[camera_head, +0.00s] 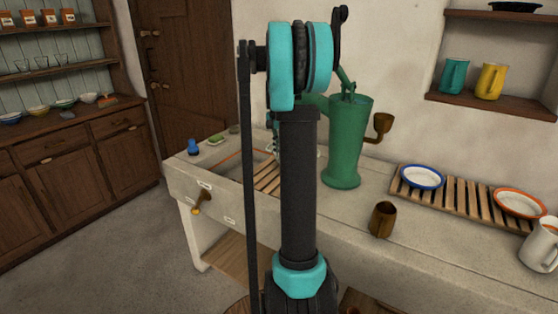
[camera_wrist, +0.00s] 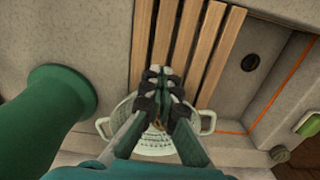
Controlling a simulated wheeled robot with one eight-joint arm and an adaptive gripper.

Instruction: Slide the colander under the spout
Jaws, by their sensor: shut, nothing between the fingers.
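The colander (camera_wrist: 120,112) is pale and perforated, with a loop handle on each side, in the lower middle of the wrist view. My gripper (camera_wrist: 165,78) is shut and empty, seen over the colander, hiding its middle. I cannot tell whether the fingers touch it. The green pump (camera_head: 343,145) stands on the counter in the head view, with its spout (camera_head: 316,101) reaching left behind my arm. The pump's green body also fills the left of the wrist view (camera_wrist: 50,108).
Wooden slats (camera_wrist: 178,45) lie across the sink (camera_head: 236,168), beside a dark drain hole (camera_wrist: 250,62) and an orange line. A brown cup (camera_head: 383,219) stands right of the pump. A rack (camera_head: 450,202) holds two plates. A blue-capped item (camera_head: 193,147) stands at the sink's left end.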

